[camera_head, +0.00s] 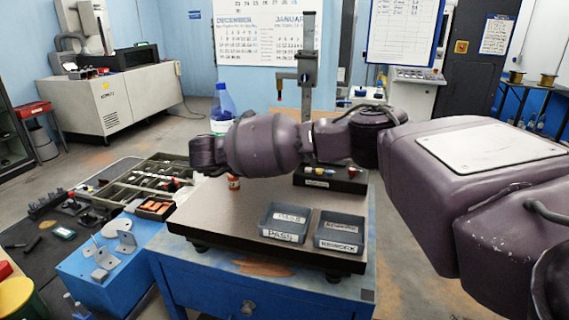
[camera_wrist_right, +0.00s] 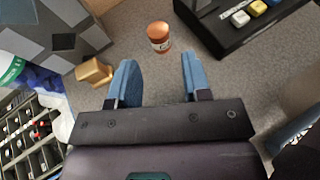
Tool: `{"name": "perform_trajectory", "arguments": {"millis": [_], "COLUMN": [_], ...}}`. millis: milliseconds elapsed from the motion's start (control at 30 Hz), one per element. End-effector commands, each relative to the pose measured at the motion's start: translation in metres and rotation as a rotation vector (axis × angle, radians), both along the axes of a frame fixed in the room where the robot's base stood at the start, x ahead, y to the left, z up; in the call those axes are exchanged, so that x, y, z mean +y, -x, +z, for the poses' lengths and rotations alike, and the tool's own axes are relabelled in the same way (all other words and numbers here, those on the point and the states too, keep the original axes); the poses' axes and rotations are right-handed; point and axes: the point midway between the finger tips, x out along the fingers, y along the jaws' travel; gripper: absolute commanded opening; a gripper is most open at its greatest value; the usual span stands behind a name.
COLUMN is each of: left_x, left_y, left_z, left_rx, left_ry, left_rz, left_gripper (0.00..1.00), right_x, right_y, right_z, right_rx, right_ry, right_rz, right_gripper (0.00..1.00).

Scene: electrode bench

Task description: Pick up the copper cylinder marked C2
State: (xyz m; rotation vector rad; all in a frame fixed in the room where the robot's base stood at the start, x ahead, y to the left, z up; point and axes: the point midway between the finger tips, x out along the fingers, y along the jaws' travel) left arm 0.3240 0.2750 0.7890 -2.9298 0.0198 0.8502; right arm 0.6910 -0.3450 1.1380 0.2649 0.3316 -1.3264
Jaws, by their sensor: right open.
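A small orange-copper cylinder with a white label (camera_wrist_right: 158,37) stands on the grey bench top in the right wrist view. Its label is too small to read for sure. It also shows in the head view (camera_head: 233,183), partly hidden under my right arm. My right gripper (camera_wrist_right: 158,72) is open and empty, its two blue fingers spread apart. The cylinder is beyond the fingertips, roughly in line with the gap between them and not touching them. My left gripper is in neither view.
A black rack with coloured pieces (camera_head: 330,178) stands behind on the bench plate (camera_head: 205,212). A PASS tray (camera_head: 285,236) and a REWORK tray (camera_head: 340,247) sit in front. A brass-coloured piece (camera_wrist_right: 94,71) lies left of my right fingers. A blue-capped bottle (camera_head: 222,103) stands behind my arm.

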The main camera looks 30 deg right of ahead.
Motion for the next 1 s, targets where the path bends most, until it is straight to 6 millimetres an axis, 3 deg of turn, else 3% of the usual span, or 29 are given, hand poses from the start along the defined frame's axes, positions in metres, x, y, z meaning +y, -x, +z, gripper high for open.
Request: {"name": "perform_trajectory", "arguments": {"millis": [400,767,1000], "left_x": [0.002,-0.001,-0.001], "left_y": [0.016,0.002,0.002], "left_z": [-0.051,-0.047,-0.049], "left_rx": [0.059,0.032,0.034], "left_ry": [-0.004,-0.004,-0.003], "left_rz": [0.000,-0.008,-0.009], "left_gripper": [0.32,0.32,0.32], "right_x": [-0.039,-0.056,-0.085], "right_y": [-0.009,-0.014,-0.022], "right_z": [-0.025,-0.027,-0.038], "right_rx": [0.005,0.002,0.002], "right_ry": [-0.001,0.000,0.001], "right_rz": [-0.001,-0.002,-0.005], "right_gripper": [0.44,0.44,0.44]}}
